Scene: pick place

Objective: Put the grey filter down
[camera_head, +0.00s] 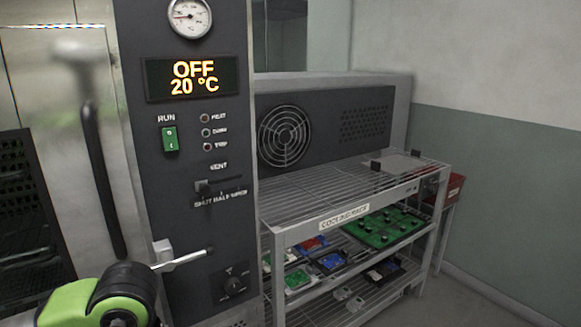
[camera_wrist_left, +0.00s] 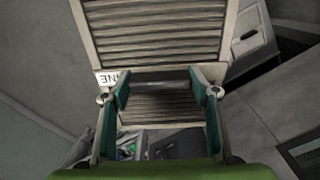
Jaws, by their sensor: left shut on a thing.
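The filter and the left gripper do not show in the head view. My right gripper is not in view.
A cooling rack (camera_head: 345,222) stands right of the oven panel (camera_head: 190,130). Its top shelf is mostly bare, with a flat light grey piece (camera_head: 398,165) at the far right. Circuit boards (camera_head: 385,227) lie on the lower shelves. A latch handle (camera_head: 185,260) sticks out near my left arm.

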